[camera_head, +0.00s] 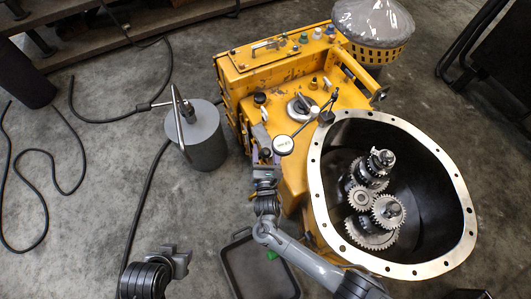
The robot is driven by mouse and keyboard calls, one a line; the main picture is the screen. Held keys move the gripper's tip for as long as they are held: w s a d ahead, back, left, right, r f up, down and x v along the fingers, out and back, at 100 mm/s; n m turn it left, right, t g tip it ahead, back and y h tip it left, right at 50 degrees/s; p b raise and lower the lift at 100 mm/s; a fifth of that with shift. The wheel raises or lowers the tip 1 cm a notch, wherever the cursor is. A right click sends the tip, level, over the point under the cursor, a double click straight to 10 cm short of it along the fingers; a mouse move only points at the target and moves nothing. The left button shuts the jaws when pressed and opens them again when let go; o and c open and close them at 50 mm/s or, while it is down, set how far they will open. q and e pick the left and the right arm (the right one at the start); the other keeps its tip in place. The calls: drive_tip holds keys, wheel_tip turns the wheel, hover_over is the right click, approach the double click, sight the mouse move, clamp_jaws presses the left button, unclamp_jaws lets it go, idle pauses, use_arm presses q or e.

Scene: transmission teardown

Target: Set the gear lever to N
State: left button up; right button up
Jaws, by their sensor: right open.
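The yellow transmission (232,72) stands at centre right. A thin lever runs from its top, near the black bell housing, down-left to a round white knob (283,144) with a green mark. This looks like the gear lever; its position letters cannot be read. My right gripper (264,152) is open, pointing up the picture, just left of the knob. I cannot tell whether it touches the knob, and nothing shows between its fingers.
The open bell housing (455,190) holds several exposed gears (361,198). A grey cylinder with a handle (205,135) stands left of the transmission. A dark tray (237,262) lies on the floor below. Black cables (130,118) cross the concrete at left.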

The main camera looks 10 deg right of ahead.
drive_tip(key=shift+c, duration=0.4)
clamp_jaws()
drive_tip(key=shift+w+r+p, duration=0.25)
drive_tip(key=shift+r+p, duration=0.1)
drive_tip(key=shift+p, duration=0.35)
drive_tip(key=w+p, duration=0.1)
drive_tip(key=w+r+g+p, duration=0.1)
drive_tip(key=p, duration=0.1)
drive_tip(key=w+a+n+g+p, duration=0.1)
drive_tip(key=p, duration=0.1)
drive_tip(key=shift+a+r, duration=0.1)
drive_tip(key=shift+r, duration=0.2)
drive_tip(key=w+a+n+g, duration=0.1)
drive_tip(key=w+a+g, duration=0.1)
drive_tip(key=w+g, duration=0.2)
drive_tip(key=shift+w+f+g, duration=0.3)
drive_tip(key=shift+w+f, duration=0.15)
drive_tip(key=shift+w, duration=0.85)
drive_tip(key=shift+a, duration=0.1)
